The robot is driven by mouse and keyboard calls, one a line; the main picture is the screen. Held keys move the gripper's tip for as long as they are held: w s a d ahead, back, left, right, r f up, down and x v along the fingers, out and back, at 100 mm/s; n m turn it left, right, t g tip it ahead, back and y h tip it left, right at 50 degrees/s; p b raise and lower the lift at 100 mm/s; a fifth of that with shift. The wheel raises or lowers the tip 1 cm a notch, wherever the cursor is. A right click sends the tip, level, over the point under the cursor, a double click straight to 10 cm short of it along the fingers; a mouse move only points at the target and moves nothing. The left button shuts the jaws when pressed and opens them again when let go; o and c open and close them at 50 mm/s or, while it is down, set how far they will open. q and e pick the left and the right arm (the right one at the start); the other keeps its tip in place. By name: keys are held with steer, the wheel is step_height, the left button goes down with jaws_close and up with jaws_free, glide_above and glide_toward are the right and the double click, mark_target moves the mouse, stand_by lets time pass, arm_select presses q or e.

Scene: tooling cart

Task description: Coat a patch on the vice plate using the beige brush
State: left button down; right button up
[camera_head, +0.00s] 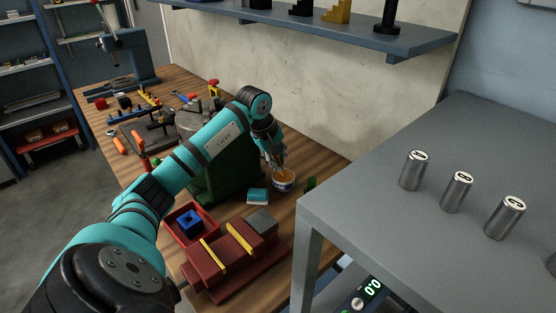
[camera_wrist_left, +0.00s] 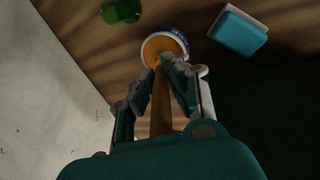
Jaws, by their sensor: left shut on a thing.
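My left gripper (camera_head: 277,158) reaches over the bench to a small white and blue tin (camera_head: 284,185) with orange-brown contents. In the left wrist view its fingers (camera_wrist_left: 174,80) are shut on the beige brush (camera_wrist_left: 160,108). The brush points into the mouth of the tin (camera_wrist_left: 184,42), and its tip blends with the contents there. The dark red vice (camera_head: 222,268) with yellow jaw strips stands at the bench's near end. A grey flat-topped block (camera_head: 262,221) sits at its far right end; I cannot tell whether this is the vice plate. My right gripper is out of view.
A teal and white block (camera_head: 257,196) lies just left of the tin. A small green object (camera_head: 310,183) is to its right. A red bin (camera_head: 206,223) holds a blue part. A dark green block stands beneath my left arm. The grey cart (camera_head: 385,220) bears metal cylinders.

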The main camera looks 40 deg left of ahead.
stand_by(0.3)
arm_select(q)
steer(key=shift+r+p, duration=2.45)
steer(key=shift+r, duration=1.05)
